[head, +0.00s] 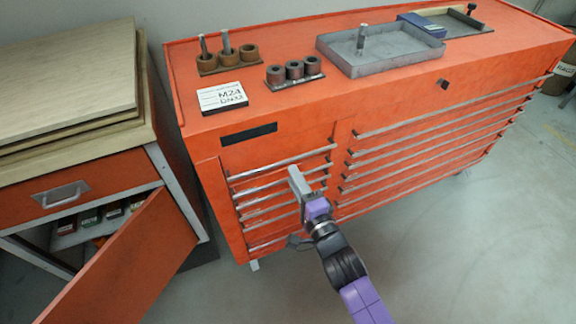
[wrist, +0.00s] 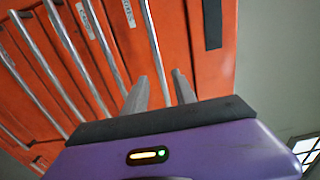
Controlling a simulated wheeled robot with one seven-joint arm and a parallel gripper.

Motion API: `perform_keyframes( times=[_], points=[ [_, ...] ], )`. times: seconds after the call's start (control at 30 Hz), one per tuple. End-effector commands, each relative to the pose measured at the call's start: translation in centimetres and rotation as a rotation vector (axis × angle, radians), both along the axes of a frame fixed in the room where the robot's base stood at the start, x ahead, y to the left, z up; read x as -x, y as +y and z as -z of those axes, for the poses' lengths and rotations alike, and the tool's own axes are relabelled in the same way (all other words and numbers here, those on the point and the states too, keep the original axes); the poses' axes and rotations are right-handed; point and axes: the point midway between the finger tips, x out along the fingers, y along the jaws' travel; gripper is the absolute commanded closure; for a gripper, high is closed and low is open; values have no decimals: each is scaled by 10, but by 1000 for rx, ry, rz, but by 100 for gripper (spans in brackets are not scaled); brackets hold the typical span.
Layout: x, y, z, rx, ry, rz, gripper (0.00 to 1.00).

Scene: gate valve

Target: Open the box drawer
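The orange tool chest (head: 300,122) has a left column of drawers with long metal bar handles; all look shut. Which one is the box drawer I cannot tell. My gripper (head: 296,183) is in front of this left column, near its upper handles. In the wrist view my gripper (wrist: 160,76) has its two grey fingers apart, with nothing held. The nearest bar handle (wrist: 153,40) runs lengthwise between the fingertips; whether they touch it I cannot tell. White labels (wrist: 84,20) on drawer fronts are too small to read surely.
At the left stands a wood-topped cabinet with a closed drawer (head: 85,185) and an orange door (head: 135,255) swung open near the chest. On the chest top are a grey tray (head: 380,55), metal rings (head: 294,71) and a white card (head: 222,97). Floor at right (head: 470,240) is clear.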

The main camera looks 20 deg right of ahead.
Motion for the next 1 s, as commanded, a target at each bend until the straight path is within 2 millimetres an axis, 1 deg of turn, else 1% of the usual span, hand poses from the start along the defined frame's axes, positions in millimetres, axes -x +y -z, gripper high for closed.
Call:
perform_keyframes(
  times=[0.03,0.1,0.3,0.43,0.7,0.73,0.87,0.9,1.0],
  points=[
    [-10,0,-2,1,-2,0,67],
    [-20,0,-2,1,-2,-1,67],
    [-43,1,-1,2,-1,-1,67],
    [-49,1,0,1,0,-1,67],
    [-51,0,0,1,0,-1,67],
    [-50,0,0,1,0,-1,71],
    [-50,0,0,2,0,-1,97],
    [-50,0,0,2,0,-1,100],
    [-50,0,0,2,0,-1,100]
  ],
)
